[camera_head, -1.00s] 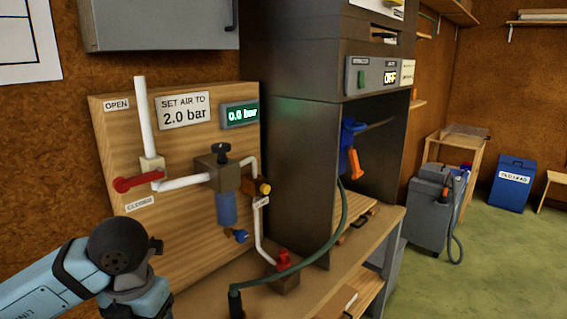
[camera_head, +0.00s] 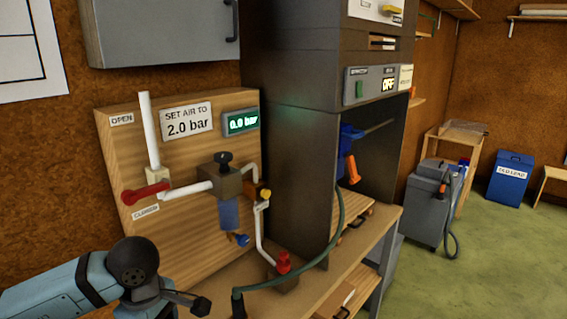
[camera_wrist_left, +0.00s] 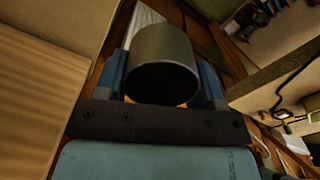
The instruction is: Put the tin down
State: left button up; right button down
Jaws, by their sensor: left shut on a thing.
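The tin (camera_wrist_left: 162,62) is a dark grey, round, open-mouthed can in the left wrist view. My left gripper (camera_wrist_left: 166,80) is shut on it, with one blue finger on each side. The tin's dark mouth faces the wrist camera and its inside is too dark to read. In the head view my left arm comes in at the lower left, and the tin is not visible there. What lies directly under the tin is unclear. My right gripper is in neither view.
A green hose (camera_head: 318,257) crosses the bench near a red-knobbed valve (camera_head: 283,264). A dark cabinet (camera_head: 290,150) stands behind.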

pick_arm(q)
jog(key=m, duration=0.2)
jog(key=m+p, duration=0.1)
jog(key=m, duration=0.1)
jog(key=shift+w+a, duration=0.15)
jog(key=shift+a, duration=0.05)
jog(key=m, duration=0.3)
jog(key=m+p, duration=0.1)
jog(key=shift+w+a+f, duration=0.15)
jog(key=shift+a+f, duration=0.05)
jog(key=shift+f, duration=0.05)
jog(key=m, duration=0.2)
jog(key=m+p, duration=0.1)
jog(key=m, duration=0.1)
jog(key=f+m, duration=0.1)
jog(key=m, duration=0.1)
jog(key=shift+w+a, duration=0.15)
jog(key=shift+a, duration=0.15)
jog(key=shift+w+d+r, duration=0.1)
